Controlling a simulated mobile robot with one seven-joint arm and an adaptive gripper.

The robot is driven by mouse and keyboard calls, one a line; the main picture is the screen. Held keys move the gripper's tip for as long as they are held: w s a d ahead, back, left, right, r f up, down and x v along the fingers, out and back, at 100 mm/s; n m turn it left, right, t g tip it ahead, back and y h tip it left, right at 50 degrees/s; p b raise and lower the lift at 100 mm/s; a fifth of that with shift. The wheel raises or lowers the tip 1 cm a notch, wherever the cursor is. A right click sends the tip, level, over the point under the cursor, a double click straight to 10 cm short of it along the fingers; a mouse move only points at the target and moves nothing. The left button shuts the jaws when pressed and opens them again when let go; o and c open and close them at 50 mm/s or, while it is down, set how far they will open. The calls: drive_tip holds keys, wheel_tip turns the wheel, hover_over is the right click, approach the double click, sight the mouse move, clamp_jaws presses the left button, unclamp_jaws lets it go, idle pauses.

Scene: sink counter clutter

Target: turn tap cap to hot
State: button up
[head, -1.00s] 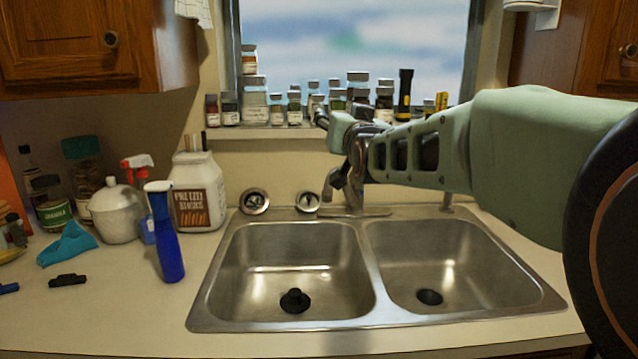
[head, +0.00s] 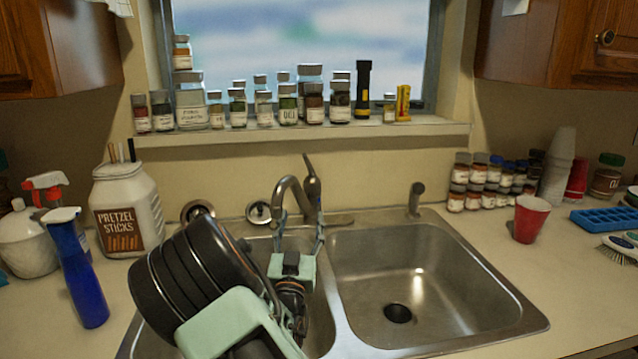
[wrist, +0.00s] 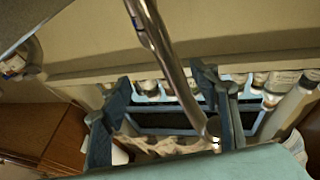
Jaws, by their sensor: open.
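The tap (head: 289,188) stands behind the double sink, with a curved metal spout. Its upright lever cap (head: 311,178) shows at the top of the tap in the head view. My gripper (head: 300,222) is low in front of the tap, above the left basin, with its fingers pointing up, one on each side of the spout. In the wrist view the metal spout (wrist: 168,55) runs down between the two spread fingers of my gripper (wrist: 163,80). The gripper is open and holds nothing. I cannot tell whether a finger touches the tap. The lever cap is not clear in the wrist view.
My arm covers much of the left basin; the right basin (head: 440,270) is empty. Jars line the sill (head: 430,129) behind the tap. A pretzel jar (head: 125,210) and blue spray bottle (head: 76,270) stand left, a red cup (head: 531,219) right.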

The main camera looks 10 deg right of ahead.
sight(311, 193)
drive_tip(key=shift+t, duration=0.3)
drive_tip(key=w+d, duration=0.1)
drive_tip(key=w, duration=0.3)
drive_tip(key=w+d+r, duration=0.1)
drive_tip(key=w+d, duration=0.1)
drive_tip(key=w, duration=0.3)
drive_tip(key=w+d, duration=0.1)
drive_tip(key=w, duration=0.4)
drive_tip(key=shift+w+d+r, duration=0.15)
drive_tip(key=shift+d+r, duration=0.2)
drive_tip(key=shift+r, duration=0.05)
drive_tip(key=shift+x, duration=0.95)
drive_tip(key=c, duration=1.2)
